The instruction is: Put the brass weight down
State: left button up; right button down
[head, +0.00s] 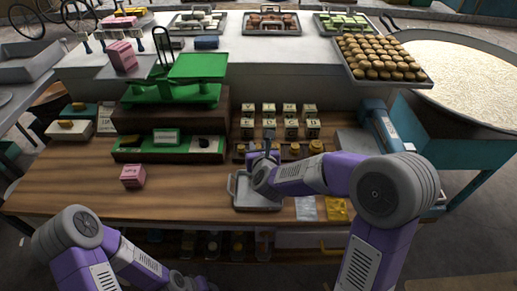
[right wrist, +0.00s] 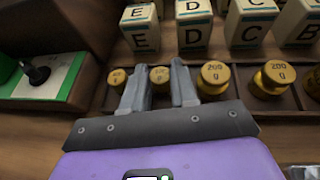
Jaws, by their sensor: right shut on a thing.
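My right gripper (right wrist: 158,85) is shut on a small brass weight (right wrist: 160,75) in the right wrist view; its label is only partly readable. The held weight lines up with the other brass weights in the dark wooden rack (right wrist: 245,102); I cannot tell whether its base touches the rack. A smaller brass weight (right wrist: 117,77) is to its left, and a 200 g weight (right wrist: 213,77) is close to its right. In the head view my right gripper (head: 269,143) reaches over the rack and its arm hides part of it.
Lettered blocks (right wrist: 194,24) stand just behind the rack. A green balance scale (head: 172,93) and a pink block (head: 132,176) are to the left. A grey metal tray (head: 257,204) lies in front, under my right forearm. The wooden counter (head: 190,205) is clear left of the tray.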

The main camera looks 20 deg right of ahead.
jog(key=shift+f+b, duration=0.15)
jog(key=shift+b, duration=0.15)
jog(key=c, duration=0.9)
grip_release()
